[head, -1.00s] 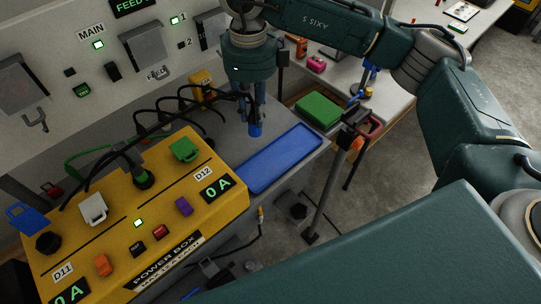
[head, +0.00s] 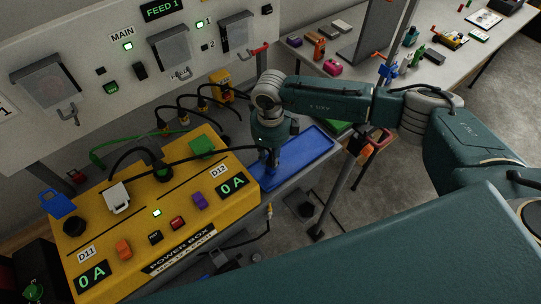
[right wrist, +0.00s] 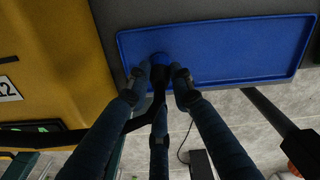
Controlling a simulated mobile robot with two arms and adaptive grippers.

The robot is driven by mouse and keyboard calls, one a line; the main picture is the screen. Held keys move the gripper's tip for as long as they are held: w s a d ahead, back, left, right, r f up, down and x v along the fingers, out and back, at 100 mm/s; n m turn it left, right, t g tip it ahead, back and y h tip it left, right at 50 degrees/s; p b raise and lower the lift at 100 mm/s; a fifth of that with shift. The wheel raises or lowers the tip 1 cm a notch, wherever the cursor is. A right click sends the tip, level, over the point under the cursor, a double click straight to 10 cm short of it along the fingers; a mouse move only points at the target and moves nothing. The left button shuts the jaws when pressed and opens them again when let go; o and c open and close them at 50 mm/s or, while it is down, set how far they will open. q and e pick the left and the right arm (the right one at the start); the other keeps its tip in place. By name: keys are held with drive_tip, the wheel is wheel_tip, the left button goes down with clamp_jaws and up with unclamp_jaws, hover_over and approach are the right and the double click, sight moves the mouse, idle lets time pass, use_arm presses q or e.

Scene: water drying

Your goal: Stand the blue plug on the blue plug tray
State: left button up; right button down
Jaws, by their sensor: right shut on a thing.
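The blue plug (right wrist: 160,59) is between the fingertips of my right gripper (right wrist: 163,75) in the right wrist view. The gripper is shut on it and points down. The blue plug tray (right wrist: 235,50) is a shallow rimmed blue tray beneath, and the plug is over its left part. I cannot tell whether the plug touches the tray floor. In the head view my right gripper (head: 271,160) is at the left part of the tray (head: 310,150), and the plug is mostly hidden by the fingers. My left gripper is not in view.
The yellow power box (head: 140,225) stands just left of the tray, with a black cable running to my gripper. A green tray (head: 338,126) lies behind my arm. A grey post (head: 340,190) stands right of the blue tray. The blue tray's right part is clear.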

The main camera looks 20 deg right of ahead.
drive_tip(key=shift+f, duration=0.15)
drive_tip(key=shift+f, duration=0.1)
drive_tip(key=c, duration=1.9)
unclamp_jaws()
drive_tip(key=shift+f, duration=0.1)
drive_tip(key=shift+c, duration=0.2)
drive_tip(key=o, duration=0.4)
drive_tip(key=shift+r, duration=0.2)
wheel_tip(320, 180, up, 11)
drive_tip(key=b, duration=0.4)
drive_tip(key=shift+r, duration=0.55)
